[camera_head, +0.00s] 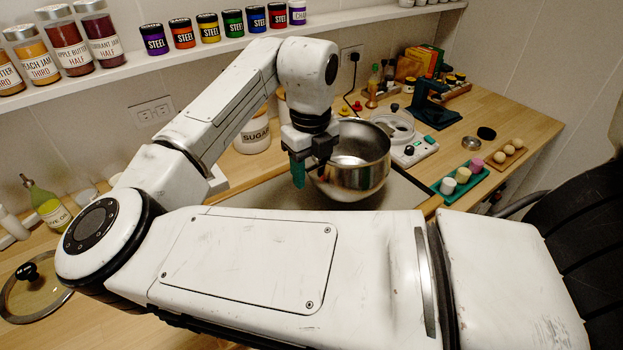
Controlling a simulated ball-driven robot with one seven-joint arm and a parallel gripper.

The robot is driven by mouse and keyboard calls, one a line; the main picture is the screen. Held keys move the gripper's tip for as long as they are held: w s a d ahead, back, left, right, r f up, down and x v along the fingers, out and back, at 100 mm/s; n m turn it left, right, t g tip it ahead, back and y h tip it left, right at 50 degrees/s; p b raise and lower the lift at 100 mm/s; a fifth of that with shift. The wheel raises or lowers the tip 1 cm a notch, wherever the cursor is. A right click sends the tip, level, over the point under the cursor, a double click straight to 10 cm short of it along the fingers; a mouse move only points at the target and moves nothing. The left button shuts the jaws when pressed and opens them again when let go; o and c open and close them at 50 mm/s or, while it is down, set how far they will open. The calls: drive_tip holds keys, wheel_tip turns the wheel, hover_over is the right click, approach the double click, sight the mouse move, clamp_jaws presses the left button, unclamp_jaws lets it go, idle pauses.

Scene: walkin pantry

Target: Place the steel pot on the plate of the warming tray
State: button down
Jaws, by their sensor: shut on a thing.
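The steel pot (350,180) is a shiny round bowl-like vessel, upright, near the middle of the view. My gripper (311,162), with a teal pad on one finger, is shut on the pot's left rim. The pot hangs in front of a dull grey flat surface (400,193); whether it touches it I cannot tell. A white appliance with a round plate, a dark knob and a green-lit control strip, seemingly the warming tray (413,150), stands on the counter behind and right of the pot. The pot overlaps its left front part in the picture.
A green tray with small cups (462,178), a board with eggs (506,155) and a dark blue device (432,106) are to the right. A sugar jar (253,137) stands left of the pot. A jar shelf (150,62) runs above. My arm hides the front counter.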

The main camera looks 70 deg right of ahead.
sight(312, 178)
drive_tip(key=f, duration=0.1)
drive_tip(key=f+p, duration=0.1)
drive_tip(key=shift+d+f, duration=0.4)
drive_tip(key=shift+f, duration=0.55)
drive_tip(key=shift+f, duration=0.15)
drive_tip(key=shift+c, duration=2.4)
unclamp_jaws()
wheel_tip(312, 178, up, 12)
drive_tip(key=shift+r+b, duration=0.15)
drive_tip(key=shift+b, duration=0.6)
